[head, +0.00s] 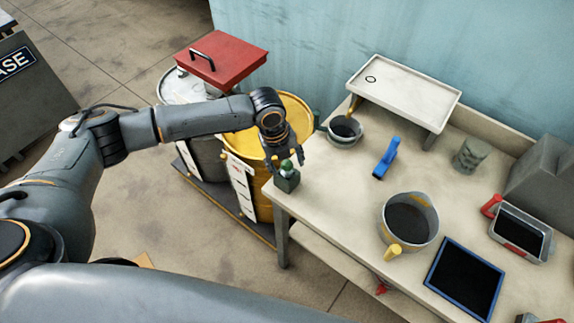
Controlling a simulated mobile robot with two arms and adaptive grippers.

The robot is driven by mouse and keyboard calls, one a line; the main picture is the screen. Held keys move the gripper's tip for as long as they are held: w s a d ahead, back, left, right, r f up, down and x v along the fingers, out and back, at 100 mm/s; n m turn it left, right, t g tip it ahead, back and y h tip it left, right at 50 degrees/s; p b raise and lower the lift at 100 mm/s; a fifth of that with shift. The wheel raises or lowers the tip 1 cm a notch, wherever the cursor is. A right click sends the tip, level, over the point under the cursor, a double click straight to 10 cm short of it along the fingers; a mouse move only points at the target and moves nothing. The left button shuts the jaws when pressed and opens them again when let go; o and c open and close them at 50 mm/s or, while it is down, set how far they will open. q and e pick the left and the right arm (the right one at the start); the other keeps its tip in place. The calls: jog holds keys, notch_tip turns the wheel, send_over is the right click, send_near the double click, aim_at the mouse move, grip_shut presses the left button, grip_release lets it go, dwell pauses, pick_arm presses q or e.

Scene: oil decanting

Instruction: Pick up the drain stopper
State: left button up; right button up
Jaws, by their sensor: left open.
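My left gripper (286,157) is open at the near left corner of the workbench. It is directly over a small dark green piece with a rounded green top (288,180). The fingers are close to its top, and I cannot tell whether they touch it. This small piece may be the drain stopper, but it is too small to be sure. My right gripper is out of view.
The workbench (335,215) holds a pot (345,131), a blue tool (387,158), a large bucket (408,220), a blue-edged black tray (464,279), a jar (468,155) and a white raised shelf (410,88). Yellow (240,145) and grey drums stand left.

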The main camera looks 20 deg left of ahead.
pick_arm(q)
jog(key=shift+f, duration=0.6)
grip_shut()
